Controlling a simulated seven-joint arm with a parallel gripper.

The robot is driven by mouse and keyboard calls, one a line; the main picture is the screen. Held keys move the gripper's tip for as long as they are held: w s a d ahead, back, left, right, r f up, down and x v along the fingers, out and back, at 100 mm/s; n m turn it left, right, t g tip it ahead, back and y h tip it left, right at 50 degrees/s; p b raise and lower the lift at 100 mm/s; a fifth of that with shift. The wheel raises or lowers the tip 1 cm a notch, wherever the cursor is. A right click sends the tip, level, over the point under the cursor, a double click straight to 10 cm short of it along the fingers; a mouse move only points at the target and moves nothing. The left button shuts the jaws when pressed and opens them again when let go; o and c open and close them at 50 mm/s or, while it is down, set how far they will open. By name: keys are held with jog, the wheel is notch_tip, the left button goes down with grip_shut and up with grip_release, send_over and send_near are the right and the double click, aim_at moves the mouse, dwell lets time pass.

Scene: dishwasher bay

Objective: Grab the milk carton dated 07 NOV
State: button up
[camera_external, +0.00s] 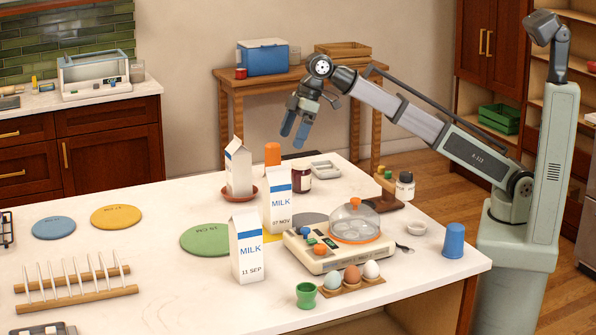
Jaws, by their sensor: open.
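Eggs (352,276), a green cup (306,295) and a blue cup (453,240) are nearer the front.

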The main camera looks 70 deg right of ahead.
aim_at(276, 171)
jog(key=x, duration=0.8)
jog(key=shift+w+a+x, duration=0.1)
jog(key=shift+a+x, duration=0.1)
jog(key=shift+x, duration=1.15)
jog(key=shift+w+a+x, duration=0.1)
jog(key=shift+a+x, duration=0.05)
jog(key=shift+x, duration=1.2)
jog(key=shift+r, duration=0.15)
jog(key=shift+c, duration=0.3)
grip_shut()
